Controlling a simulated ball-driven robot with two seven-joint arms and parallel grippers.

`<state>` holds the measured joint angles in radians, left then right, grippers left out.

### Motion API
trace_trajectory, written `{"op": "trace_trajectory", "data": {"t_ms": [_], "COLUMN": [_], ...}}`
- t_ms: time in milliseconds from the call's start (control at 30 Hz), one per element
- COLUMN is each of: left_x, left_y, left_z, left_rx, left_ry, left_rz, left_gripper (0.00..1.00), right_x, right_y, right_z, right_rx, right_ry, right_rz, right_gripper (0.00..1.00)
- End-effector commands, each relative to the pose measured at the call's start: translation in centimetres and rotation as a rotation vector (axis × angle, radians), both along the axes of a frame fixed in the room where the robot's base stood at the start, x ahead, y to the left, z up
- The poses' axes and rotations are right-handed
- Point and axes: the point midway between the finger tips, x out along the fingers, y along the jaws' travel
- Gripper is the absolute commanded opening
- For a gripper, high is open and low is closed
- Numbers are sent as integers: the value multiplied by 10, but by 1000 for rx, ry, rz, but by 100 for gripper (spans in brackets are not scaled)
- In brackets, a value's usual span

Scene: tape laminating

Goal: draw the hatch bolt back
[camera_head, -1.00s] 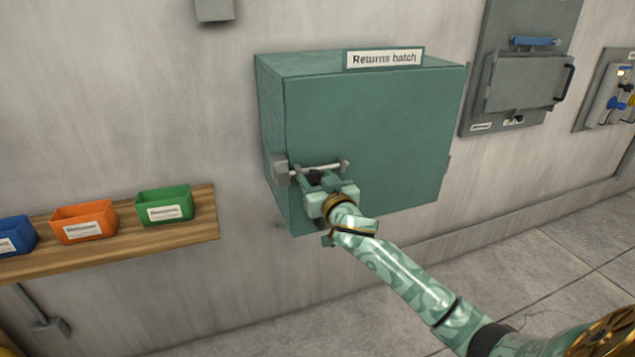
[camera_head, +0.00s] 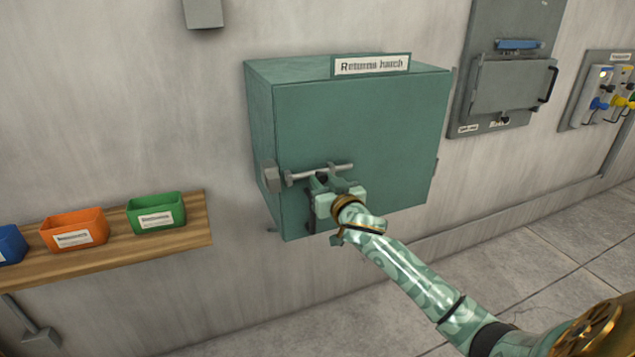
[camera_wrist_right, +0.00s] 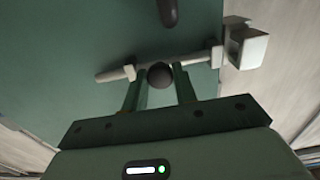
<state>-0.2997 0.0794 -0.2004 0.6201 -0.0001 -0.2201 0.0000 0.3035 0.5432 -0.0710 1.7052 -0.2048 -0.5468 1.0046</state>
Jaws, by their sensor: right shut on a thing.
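The green returns hatch (camera_head: 370,125) is a box on the wall with its door closed. Its grey bolt (camera_head: 340,168) lies across the lower left of the door in brackets. A grey keeper block (camera_head: 270,177) is at the left edge; the bolt's left end appears clear of it. My right gripper (camera_head: 322,180) is at the bolt. In the right wrist view, its fingers (camera_wrist_right: 160,88) are shut on the dark round bolt knob (camera_wrist_right: 160,75), the rod (camera_wrist_right: 190,62) runs behind them, and the keeper (camera_wrist_right: 247,47) is at the right. My left gripper is out of view.
A wooden shelf (camera_head: 190,237) with blue, orange and green bins (camera_head: 155,212) is at the left. A grey wall panel (camera_head: 510,85) and a switch panel (camera_head: 605,92) are at the right. A dark rounded part (camera_wrist_right: 167,12) shows above the knob in the wrist view.

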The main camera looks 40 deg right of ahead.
Motion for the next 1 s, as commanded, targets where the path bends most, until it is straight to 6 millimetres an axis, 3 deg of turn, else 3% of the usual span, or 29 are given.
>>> {"op": "trace_trajectory", "data": {"t_ms": [100,133,200,567,767,1000], "left_x": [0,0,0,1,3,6], "left_y": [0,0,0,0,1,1], "left_z": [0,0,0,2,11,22], "left_rx": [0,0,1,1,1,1], "left_ry": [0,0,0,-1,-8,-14], "left_rz": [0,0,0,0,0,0], "left_gripper": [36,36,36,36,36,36], "right_x": [0,0,0,-5,-43,-108], "right_y": [-3,-3,-2,1,10,24], "right_z": [1,1,1,1,2,1], "right_rx": [-6,-6,-6,-3,-2,-2], "right_ry": [0,0,0,0,1,1], "right_rz": [-6,-6,-6,-2,-2,-5], "right_gripper": [0,34,50,50,50,50]}}
